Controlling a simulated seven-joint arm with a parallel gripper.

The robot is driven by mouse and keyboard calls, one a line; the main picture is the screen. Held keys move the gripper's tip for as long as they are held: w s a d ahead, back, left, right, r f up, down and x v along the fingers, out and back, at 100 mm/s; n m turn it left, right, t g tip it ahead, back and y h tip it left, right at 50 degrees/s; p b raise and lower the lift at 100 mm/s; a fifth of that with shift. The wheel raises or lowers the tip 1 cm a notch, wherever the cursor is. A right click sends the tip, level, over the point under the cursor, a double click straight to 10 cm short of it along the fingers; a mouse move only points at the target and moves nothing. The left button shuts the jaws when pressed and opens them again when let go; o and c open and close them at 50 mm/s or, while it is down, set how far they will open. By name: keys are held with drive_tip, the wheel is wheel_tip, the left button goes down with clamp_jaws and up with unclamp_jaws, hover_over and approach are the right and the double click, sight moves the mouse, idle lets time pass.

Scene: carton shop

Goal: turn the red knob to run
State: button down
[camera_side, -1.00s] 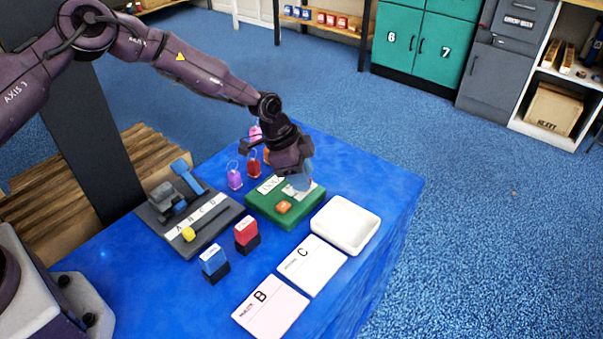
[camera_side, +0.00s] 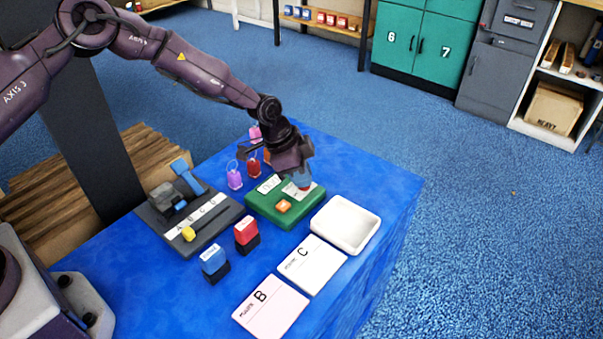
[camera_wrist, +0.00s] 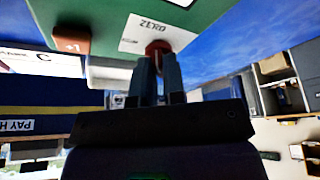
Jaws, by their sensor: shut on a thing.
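The green box (camera_side: 261,211) lies on the blue table, with an orange button (camera_side: 283,206) and white label plates on its top. The red knob (camera_wrist: 158,46) stands on a white plate (camera_wrist: 138,31) marked ZERO in the wrist view. My gripper (camera_wrist: 158,62) is shut on the knob, one finger on each side. In the side view, my gripper (camera_side: 302,182) points down at the right part of the box, where the fingers hide most of the knob. No run mark is readable, and the knob's pointing direction cannot be told.
A white tray (camera_side: 367,233) sits right of the box. A red stamp (camera_side: 246,231), a blue stamp (camera_side: 213,259) and cards B (camera_side: 278,318) and C (camera_side: 324,273) lie in front. A grey panel (camera_side: 159,232) with levers is left. Tags (camera_side: 234,179) stand behind.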

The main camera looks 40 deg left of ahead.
drive_tip(key=n, duration=0.2)
drive_tip(key=n+t+y, duration=0.1)
drive_tip(key=n, duration=0.2)
drive_tip(key=shift+s+d+r+y, duration=0.1)
drive_tip(key=shift+s+d+y, duration=0.1)
drive_tip(key=shift+y, duration=0.1)
drive_tip(key=n+y, duration=0.1)
drive_tip(key=n, duration=0.1)
drive_tip(key=n+y, duration=0.1)
drive_tip(key=n, duration=0.2)
drive_tip(key=shift+n+t, duration=0.3)
drive_tip(key=c, duration=1.2)
unclamp_jaws()
drive_tip(key=v, duration=1.3)
drive_tip(key=shift+d, duration=0.1)
